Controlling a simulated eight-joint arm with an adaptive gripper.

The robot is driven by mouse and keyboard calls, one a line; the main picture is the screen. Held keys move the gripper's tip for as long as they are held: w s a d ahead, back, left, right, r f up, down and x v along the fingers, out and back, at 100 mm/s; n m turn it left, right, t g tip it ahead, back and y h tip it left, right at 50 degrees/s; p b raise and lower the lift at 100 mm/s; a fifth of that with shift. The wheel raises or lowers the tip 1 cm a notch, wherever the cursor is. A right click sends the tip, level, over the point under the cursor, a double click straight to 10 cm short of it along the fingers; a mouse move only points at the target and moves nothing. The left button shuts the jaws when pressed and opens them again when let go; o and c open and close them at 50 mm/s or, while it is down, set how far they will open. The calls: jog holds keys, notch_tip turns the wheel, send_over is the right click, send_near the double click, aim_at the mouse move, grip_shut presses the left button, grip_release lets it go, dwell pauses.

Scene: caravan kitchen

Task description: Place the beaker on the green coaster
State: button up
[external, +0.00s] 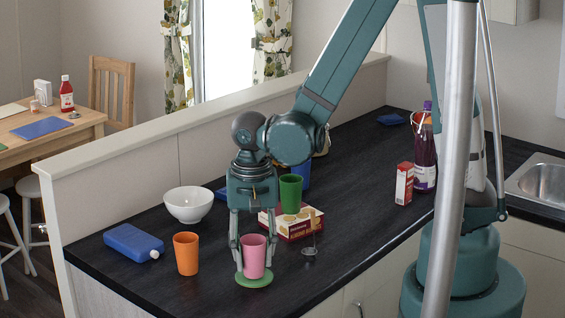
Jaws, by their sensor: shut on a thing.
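A pink beaker (254,257) stands upright at the front of the dark counter. The green coaster (254,281) is directly under it, and its rim shows around the beaker's base. From this view I cannot tell whether the beaker's base touches the coaster or is slightly above it. My gripper (254,262) points down from above, with a finger on each side of the pink beaker, and is shut on it. An orange beaker (186,254) stands to the left, and a green beaker (290,194) stands behind by a box.
A blue flask (134,242) lies at the left, near a white bowl (189,205). A biscuit box (300,225) lies behind my gripper, with a small metal item (310,251) in front. A red-white carton (404,184) and dark bottle (425,155) stand at the right.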

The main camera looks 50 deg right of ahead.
jog(key=shift+f, duration=0.15)
jog(key=o, duration=0.9)
jog(key=shift+r, duration=0.3)
jog(key=shift+r+p, duration=0.7)
jog(key=shift+r, duration=5.15)
jog(key=shift+r, duration=0.1)
